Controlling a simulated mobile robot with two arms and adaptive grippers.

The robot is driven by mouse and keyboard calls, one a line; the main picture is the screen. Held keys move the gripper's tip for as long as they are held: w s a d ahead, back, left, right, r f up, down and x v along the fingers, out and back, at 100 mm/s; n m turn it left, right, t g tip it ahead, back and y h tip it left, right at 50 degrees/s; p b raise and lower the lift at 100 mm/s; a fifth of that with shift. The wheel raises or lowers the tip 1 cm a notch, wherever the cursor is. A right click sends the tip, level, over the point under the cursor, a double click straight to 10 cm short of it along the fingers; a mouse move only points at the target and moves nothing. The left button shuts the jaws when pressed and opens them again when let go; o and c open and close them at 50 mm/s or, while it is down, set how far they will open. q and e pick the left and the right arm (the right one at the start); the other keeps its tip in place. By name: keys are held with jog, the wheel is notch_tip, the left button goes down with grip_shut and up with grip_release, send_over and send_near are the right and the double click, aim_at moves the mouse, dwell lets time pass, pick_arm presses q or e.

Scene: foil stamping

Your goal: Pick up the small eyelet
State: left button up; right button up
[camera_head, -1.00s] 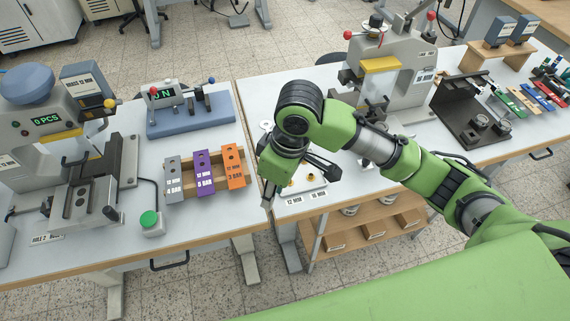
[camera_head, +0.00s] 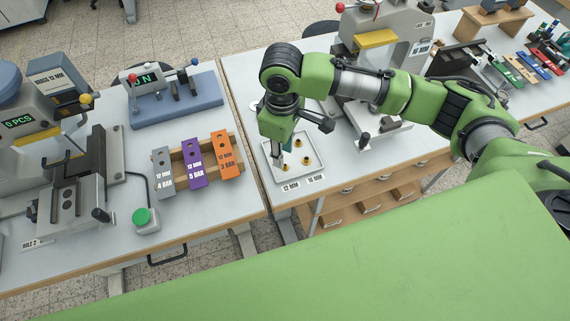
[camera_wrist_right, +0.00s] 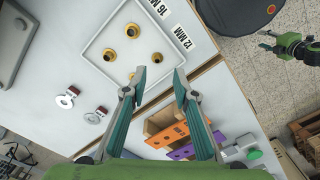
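A white square tray (camera_head: 269,150) on the right table holds several brass eyelets (camera_head: 306,160). Cards reading 12 MM (camera_head: 291,188) and 16 MM (camera_head: 315,180) lie along its front edge. The tray (camera_wrist_right: 88,50) also shows in the right wrist view, with one eyelet (camera_wrist_right: 132,30) near the cards, another (camera_wrist_right: 110,55) lower, and one (camera_wrist_right: 131,75) close to a fingertip. The eyelets' size difference is hard to judge. My right gripper (camera_head: 279,155) points down above the tray's left part. In the wrist view it (camera_wrist_right: 160,78) is open and empty.
A rack of grey, purple and orange blocks (camera_head: 197,162) stands on the left table, near a green button (camera_head: 146,218). Presses stand on both tables.

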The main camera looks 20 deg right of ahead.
aim_at(286, 168)
jog(key=f, duration=0.2)
jog(key=f+p, duration=0.1)
jog(key=f, duration=0.1)
jog(key=shift+d+f, duration=0.1)
jog(key=shift+d, duration=0.25)
jog(key=shift+f, duration=0.55)
grip_shut()
